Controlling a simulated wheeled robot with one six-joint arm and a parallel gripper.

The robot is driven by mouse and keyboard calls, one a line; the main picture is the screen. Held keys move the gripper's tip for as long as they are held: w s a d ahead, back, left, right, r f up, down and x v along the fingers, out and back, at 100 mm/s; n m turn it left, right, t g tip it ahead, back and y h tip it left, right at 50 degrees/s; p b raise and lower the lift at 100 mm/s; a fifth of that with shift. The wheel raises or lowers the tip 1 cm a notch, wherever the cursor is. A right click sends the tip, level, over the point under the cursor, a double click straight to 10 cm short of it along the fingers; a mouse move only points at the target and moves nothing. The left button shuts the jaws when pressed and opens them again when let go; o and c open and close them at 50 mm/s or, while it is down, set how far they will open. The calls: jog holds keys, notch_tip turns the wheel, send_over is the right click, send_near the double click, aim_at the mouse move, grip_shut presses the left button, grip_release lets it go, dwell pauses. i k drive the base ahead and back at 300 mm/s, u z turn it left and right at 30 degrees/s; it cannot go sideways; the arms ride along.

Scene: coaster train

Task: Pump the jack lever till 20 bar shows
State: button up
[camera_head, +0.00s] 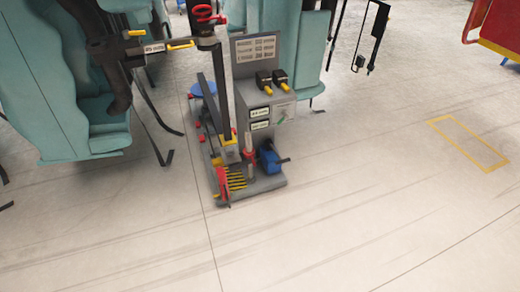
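A grey service unit (262,105) stands on the floor in the upper middle, with a raised panel and a low base. Two small pale display labels (260,113) sit on its front; their text is too small to read. A long dark upright bar (220,95) rises on its left side, possibly the jack lever; I cannot tell for sure. A small red part (222,183) and a row of yellow prongs (236,180) are at the base's front. A blue part (268,157) with a dark handle is at the right. My gripper is not in view.
Teal train seats (45,90) fill the upper left, close beside the unit. A yellow floor rectangle (468,144) lies at right. A red and yellow object (500,35) is at the upper right corner. The pale floor in front and to the right is clear.

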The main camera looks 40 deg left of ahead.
aim_at(282, 161)
jog(key=u, duration=0.7)
jog(key=i, duration=1.15)
jog(key=u, duration=1.4)
jog(key=i, duration=0.4)
jog(key=u, duration=0.35)
